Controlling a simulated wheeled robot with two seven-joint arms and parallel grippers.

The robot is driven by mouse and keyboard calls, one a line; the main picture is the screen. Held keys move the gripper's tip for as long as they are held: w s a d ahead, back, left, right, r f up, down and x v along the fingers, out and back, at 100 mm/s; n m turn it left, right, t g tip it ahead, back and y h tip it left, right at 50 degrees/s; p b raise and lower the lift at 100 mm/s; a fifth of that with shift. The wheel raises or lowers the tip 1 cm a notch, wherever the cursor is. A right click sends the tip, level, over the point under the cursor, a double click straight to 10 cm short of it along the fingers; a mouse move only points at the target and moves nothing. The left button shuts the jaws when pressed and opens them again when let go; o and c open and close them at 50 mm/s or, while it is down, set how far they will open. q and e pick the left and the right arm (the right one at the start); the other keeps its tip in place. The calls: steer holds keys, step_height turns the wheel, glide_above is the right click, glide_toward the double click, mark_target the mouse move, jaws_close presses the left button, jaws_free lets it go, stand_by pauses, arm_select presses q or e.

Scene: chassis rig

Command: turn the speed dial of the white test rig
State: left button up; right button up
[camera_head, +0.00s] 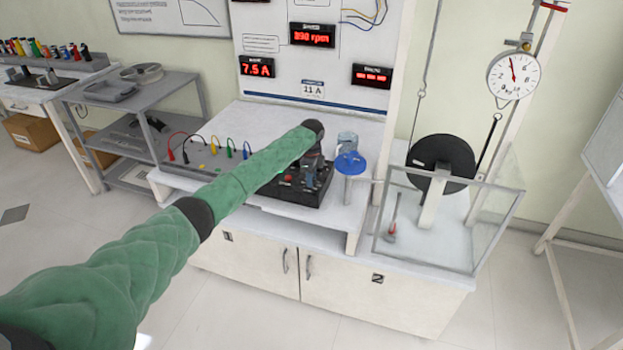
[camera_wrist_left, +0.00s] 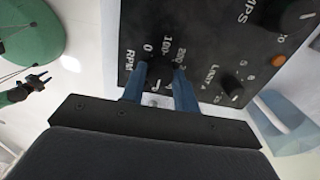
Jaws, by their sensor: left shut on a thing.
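The white test rig (camera_head: 268,127) stands ahead with a black control box (camera_head: 318,196) on its bench. My left gripper (camera_head: 306,172) is down over the box in the head view. In the left wrist view my left gripper (camera_wrist_left: 160,82) has its two blue fingers closed in at the RPM scale of the control box (camera_wrist_left: 210,45), shut on the speed dial. The dial itself is mostly hidden between the fingers; the marks 0, 100 and 200 show around it. The red rpm display (camera_head: 312,35) is lit, apparently reading 890 rpm. My right gripper (camera_wrist_left: 30,88) appears small at the left of the wrist view.
Other black knobs, one marked LIMIT A (camera_wrist_left: 232,86), and an orange button (camera_wrist_left: 278,60) sit close by on the box. A blue-topped part (camera_head: 350,163) stands right of my gripper. Coloured leads (camera_head: 215,145) lie left; a clear guard (camera_head: 450,225) encloses a black wheel's base.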

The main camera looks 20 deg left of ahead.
arm_select(q)
steer(key=shift+w+a+r, duration=0.15)
steer(key=shift+r, duration=0.15)
arm_select(e)
steer(key=shift+r, duration=0.15)
arm_select(q)
steer(key=o, duration=1)
steer(key=shift+f, duration=0.1)
steer(key=shift+r, duration=0.25)
step_height(320, 180, up, 7)
steer(key=b, duration=0.2)
steer(key=shift+r+b, duration=0.15)
steer(key=shift+b, duration=0.25)
arm_select(e)
step_height(320, 180, up, 6)
steer(key=w+a, duration=0.1)
steer(key=a, duration=0.1)
steer(key=shift+w, duration=0.35)
